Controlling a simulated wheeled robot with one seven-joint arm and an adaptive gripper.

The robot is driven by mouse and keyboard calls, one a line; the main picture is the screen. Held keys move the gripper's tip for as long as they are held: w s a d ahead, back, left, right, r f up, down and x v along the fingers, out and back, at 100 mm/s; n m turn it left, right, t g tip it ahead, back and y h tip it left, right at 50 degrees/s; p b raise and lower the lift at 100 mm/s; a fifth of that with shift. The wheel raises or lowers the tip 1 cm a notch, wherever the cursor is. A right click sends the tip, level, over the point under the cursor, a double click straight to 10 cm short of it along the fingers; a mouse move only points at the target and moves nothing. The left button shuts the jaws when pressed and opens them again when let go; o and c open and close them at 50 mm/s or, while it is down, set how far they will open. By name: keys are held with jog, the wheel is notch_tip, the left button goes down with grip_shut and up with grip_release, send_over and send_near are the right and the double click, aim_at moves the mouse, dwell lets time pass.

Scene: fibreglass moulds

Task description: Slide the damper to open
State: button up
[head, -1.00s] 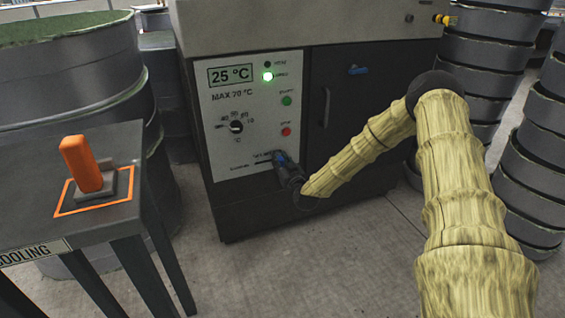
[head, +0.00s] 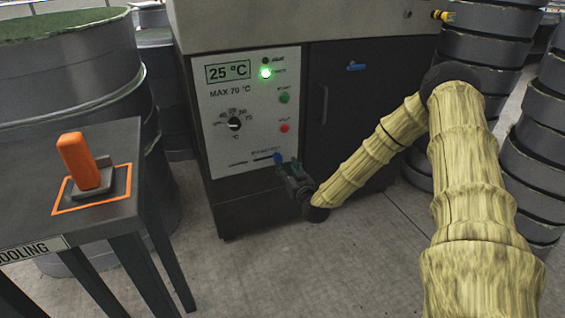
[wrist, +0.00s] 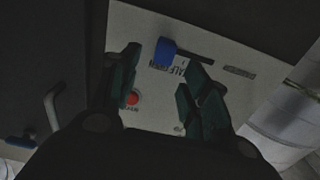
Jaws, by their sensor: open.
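The damper's blue knob (head: 278,158) sits at the right end of the visible dark slot, low on the white control panel of the oven-like cabinet. The knob also shows in the wrist view (wrist: 165,50), with the slot (wrist: 195,57) running right from it. My gripper (head: 289,167) is just right of and below the knob in the head view. In the wrist view my open gripper (wrist: 160,78) has its dark green fingers apart, with the knob ahead near the gap between them. Nothing is between the fingers, and I see no contact. The small lettering is hard to read.
The panel has a dial (head: 234,124), a green button (head: 284,98) and a red button (head: 285,128) above the slot. A dark table (head: 110,215) with an orange-handled tool (head: 84,163) stands left. Stacked grey rings (head: 530,170) stand right. Open floor lies in front.

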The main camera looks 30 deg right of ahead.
jog(key=shift+s+a, duration=0.2)
jog(key=shift+s, duration=1)
jog(key=shift+s+a, duration=0.2)
jog(key=shift+s, duration=0.95)
jog(key=s+a+f+n+g+y, duration=0.3)
jog(key=s+a+f+g, duration=0.6)
jog(key=s+a+f, duration=0.95)
jog(key=s+a+f+m+g, duration=0.1)
jog(key=s+a+f+g, duration=0.15)
jog(key=s, duration=0.65)
jog(key=s+a+f+g, duration=0.1)
jog(key=s+f+g, duration=0.2)
jog(key=s, duration=0.5)
jog(key=s+a+f+m+g, duration=0.1)
jog(key=s+a+f+g, duration=0.15)
jog(key=s, duration=0.65)
notch_tip(320, 180, up, 36)
jog(key=p, duration=3.5)
jog(key=shift+s+f+g+p, duration=0.15)
jog(key=shift+f+g+p, duration=0.05)
jog(key=shift+g+p, duration=0.2)
